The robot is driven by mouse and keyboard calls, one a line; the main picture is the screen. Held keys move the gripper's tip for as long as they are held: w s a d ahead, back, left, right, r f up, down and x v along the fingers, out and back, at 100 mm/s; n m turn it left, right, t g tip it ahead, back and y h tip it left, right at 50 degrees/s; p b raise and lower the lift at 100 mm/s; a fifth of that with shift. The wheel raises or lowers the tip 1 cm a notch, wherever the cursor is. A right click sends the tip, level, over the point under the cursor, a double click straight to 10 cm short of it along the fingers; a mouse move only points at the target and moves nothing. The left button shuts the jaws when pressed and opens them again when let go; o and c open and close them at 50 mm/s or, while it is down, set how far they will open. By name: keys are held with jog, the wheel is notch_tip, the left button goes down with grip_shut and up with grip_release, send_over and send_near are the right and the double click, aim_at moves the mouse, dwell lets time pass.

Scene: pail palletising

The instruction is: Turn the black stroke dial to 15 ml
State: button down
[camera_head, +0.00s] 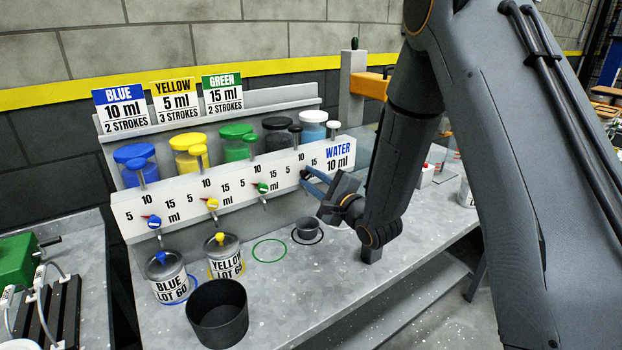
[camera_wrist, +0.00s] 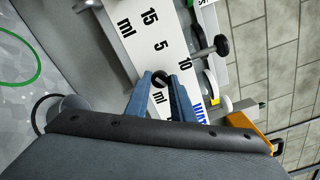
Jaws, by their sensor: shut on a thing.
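The black stroke dial (camera_head: 305,173) sits on the white panel (camera_head: 128,214), right of the green dial (camera_head: 262,188). My gripper (camera_head: 308,178) reaches it from the right with its blue fingers. In the wrist view my gripper (camera_wrist: 163,87) is shut on the black dial (camera_wrist: 161,76), one finger on each side. The marks 5, 10 and 15 ml are printed around the dial. The fingers cover much of the dial, and I cannot tell which mark its pointer faces.
A blue dial (camera_head: 154,221) and a yellow dial (camera_head: 212,204) are further left. Colored jars stand behind the panel. The green ring (camera_head: 269,250) is empty.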

dwell(0.3)
jog(key=c, duration=1.6)
grip_release()
jog(key=b+v, duration=0.1)
jog(key=v, duration=0.6)
jog(key=shift+s+d+b, duration=0.25)
jog(key=shift+s+b, duration=0.05)
jog(key=shift+b, duration=0.1)
